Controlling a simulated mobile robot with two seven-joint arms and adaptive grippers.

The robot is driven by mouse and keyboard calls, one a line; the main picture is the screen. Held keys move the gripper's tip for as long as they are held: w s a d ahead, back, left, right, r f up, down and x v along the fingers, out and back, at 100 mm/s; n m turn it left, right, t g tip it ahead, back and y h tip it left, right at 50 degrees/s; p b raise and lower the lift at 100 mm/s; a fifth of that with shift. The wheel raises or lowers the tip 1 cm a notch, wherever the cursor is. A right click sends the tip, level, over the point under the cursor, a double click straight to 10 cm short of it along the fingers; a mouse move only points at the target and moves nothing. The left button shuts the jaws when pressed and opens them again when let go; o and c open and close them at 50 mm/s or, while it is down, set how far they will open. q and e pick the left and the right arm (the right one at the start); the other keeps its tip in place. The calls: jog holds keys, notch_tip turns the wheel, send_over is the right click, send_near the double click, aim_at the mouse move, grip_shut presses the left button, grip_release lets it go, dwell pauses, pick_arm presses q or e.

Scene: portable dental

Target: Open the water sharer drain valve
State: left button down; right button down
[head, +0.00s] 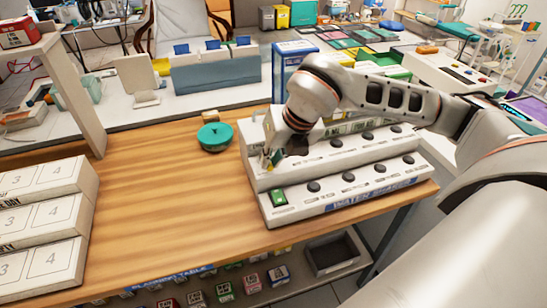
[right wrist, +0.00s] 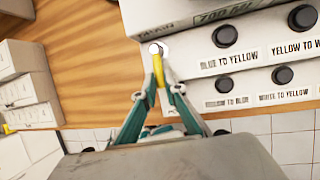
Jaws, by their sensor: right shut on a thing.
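The water sharer (head: 345,205) is a white stepped box with rows of black knobs and a blue name label, at the right of the wooden table. My right gripper (head: 268,160) is at its left end, by the upper step. In the right wrist view, the teal fingers of this gripper (right wrist: 161,90) are shut on a yellow lever (right wrist: 158,68), which looks like the drain valve's handle. A round white end (right wrist: 155,48) shows beyond the lever, beside the box's corner. The fingers hide part of the lever. My left gripper is not in view.
A teal lidded pot (head: 215,137) stands on the table just left of the water sharer. White numbered boxes (head: 45,220) are stacked at the left. A green switch (head: 278,197) is on the sharer's lower step. The table's middle is clear.

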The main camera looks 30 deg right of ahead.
jog(key=shift+w, duration=0.1)
jog(key=c, duration=2.1)
grip_release()
jog(key=shift+a, duration=0.1)
jog(key=shift+r, duration=0.1)
jog(key=v, duration=1.2)
